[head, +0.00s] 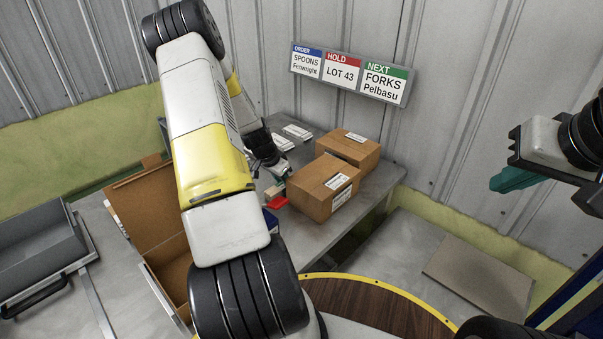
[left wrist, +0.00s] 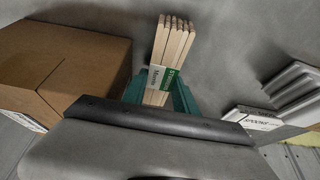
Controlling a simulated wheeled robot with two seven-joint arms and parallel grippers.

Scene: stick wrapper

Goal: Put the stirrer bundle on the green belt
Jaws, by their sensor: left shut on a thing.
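The stirrer bundle (left wrist: 168,58) is a stack of pale wooden sticks with a white and green paper band. In the left wrist view it stands between the teal fingers of my left gripper (left wrist: 160,92), which is shut on it. In the head view my left gripper (head: 275,178) is small and partly hidden behind my own arm, left of the cartons and above the grey table. My right gripper (head: 515,179) hangs at the right, away from the table; its teal fingers overlap, so its opening is unclear. I cannot clearly make out the green belt.
Two closed cartons (head: 325,188) (head: 348,150) stand on the grey table (head: 375,185), right of my left gripper. White-labelled packs (head: 297,131) lie behind. Red and blue items (head: 277,202) lie near the gripper. An open carton (head: 140,200) and grey tray (head: 38,245) are at left.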

